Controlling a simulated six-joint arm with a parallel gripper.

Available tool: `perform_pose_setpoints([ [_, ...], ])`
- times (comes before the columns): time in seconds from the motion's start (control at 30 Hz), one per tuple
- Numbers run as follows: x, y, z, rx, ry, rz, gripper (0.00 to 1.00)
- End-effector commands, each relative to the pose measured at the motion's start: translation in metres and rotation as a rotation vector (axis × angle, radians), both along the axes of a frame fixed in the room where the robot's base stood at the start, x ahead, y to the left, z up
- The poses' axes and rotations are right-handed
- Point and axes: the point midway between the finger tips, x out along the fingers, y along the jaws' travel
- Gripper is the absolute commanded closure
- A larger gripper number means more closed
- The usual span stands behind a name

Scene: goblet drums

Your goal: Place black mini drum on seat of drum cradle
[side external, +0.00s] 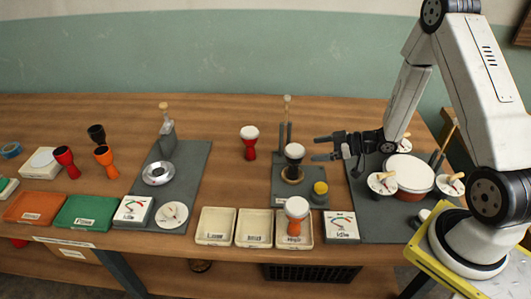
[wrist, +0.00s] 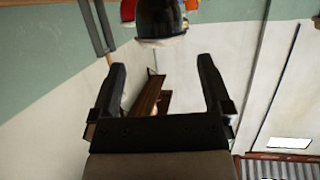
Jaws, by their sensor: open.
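The black mini drum (side external: 294,156) with a white head stands upright at the drum cradle (side external: 281,193), a dark base with two upright posts behind. The drum's foot is at the tan ring-shaped seat (side external: 290,179); its exact contact there is too small to tell. My gripper (side external: 321,149) is open and empty, pointing left, just right of the drum and apart from it. In the wrist view the black drum (wrist: 160,18) is at the top centre, beyond the open fingers of my gripper (wrist: 161,66), with nothing between them.
A yellow knob (side external: 320,188) sits on the cradle base's right side. An orange drum (side external: 297,213) stands in a cream tray in front. A red drum (side external: 250,146) stands behind left. A dark mat (side external: 375,222) with a large round drum lies right.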

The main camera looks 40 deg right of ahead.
Motion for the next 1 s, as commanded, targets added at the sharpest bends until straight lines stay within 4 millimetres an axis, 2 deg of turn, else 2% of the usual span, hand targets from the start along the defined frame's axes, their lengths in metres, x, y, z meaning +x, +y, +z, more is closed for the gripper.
perform_pose_setpoints([
  [0.57,0.003,0.001,0.001,-0.02,0.011,-0.01,0.0],
  [0.77,0.013,0.0,0.009,-0.114,0.071,-0.072,0.0],
  [1.0,0.02,0.0,0.028,-0.272,0.215,-0.222,0.0],
])
